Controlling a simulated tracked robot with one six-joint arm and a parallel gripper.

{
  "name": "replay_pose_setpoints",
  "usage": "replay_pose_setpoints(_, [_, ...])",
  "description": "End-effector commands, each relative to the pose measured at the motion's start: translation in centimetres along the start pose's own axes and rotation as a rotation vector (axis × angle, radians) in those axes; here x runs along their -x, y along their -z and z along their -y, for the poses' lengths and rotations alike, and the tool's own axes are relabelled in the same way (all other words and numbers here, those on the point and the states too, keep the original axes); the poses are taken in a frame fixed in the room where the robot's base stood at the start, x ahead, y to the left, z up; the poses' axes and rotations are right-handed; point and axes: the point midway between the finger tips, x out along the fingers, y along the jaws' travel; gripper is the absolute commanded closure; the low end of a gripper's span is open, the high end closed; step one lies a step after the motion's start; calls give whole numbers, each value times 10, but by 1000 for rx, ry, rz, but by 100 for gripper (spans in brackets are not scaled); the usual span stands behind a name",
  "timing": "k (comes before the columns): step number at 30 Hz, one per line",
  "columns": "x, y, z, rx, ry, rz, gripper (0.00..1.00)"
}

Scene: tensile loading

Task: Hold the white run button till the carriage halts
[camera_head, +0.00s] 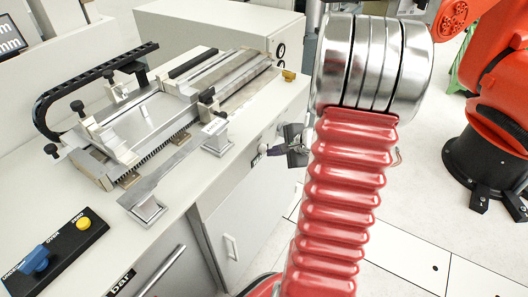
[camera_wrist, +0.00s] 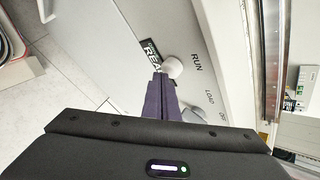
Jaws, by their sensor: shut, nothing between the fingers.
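The white run button (camera_wrist: 173,66) is a round knob on the cabinet front, beside the printed word RUN in the wrist view. It also shows as a small pale knob in the head view (camera_head: 262,149). My gripper (camera_wrist: 158,80) is shut and empty, its dark purple fingers reaching to the button's edge. I cannot tell whether the tips press the button or only overlap it in the picture. In the head view my gripper (camera_head: 271,150) is at the cabinet front, partly hidden by my red arm. The metal carriage (camera_head: 146,117) lies on the bench top.
A black label (camera_wrist: 151,56) is beside the button, partly covered by the fingers. A black cable chain (camera_head: 95,75) arches behind the carriage. An orange robot (camera_head: 497,110) stands at right.

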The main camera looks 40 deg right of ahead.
Motion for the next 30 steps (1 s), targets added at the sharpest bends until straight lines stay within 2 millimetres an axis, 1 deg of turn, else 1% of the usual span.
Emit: replay_pose_setpoints(30, [-5,-4,4,0,0,1,100])
